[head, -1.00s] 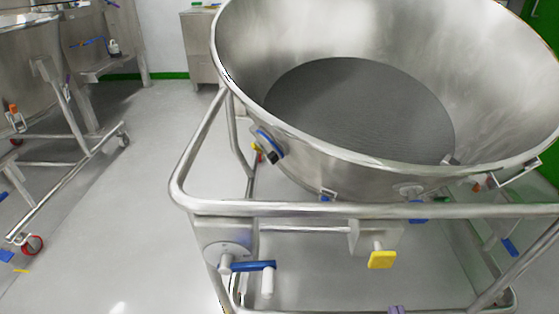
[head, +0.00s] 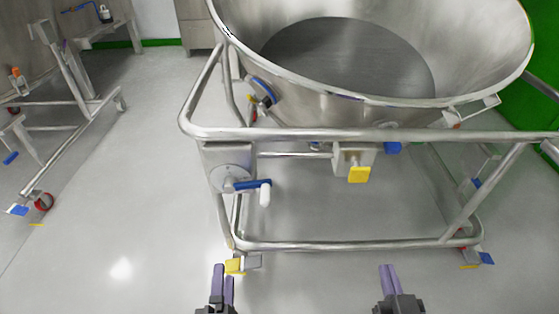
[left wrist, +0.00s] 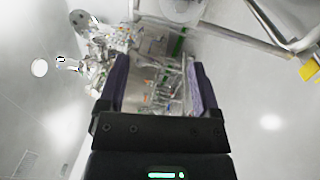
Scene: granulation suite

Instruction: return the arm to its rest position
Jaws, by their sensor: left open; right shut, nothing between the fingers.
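My left gripper (head: 223,274) shows at the bottom of the head view, with purple fingers pointing forward. It is open and empty; in the left wrist view its two fingers (left wrist: 158,80) stand apart with nothing held between them. My right gripper (head: 388,271) is to the right at the bottom of the head view, its purple fingers shut with nothing between them. Both grippers are on the near side of the steel bowl's frame and apart from it. Most of both arms is out of view.
A large steel bowl (head: 330,84) stands in a wheeled tubular frame (head: 350,246) ahead. Another wheeled steel frame (head: 70,150) stands at the left. The floor (head: 120,220) between them is clear.

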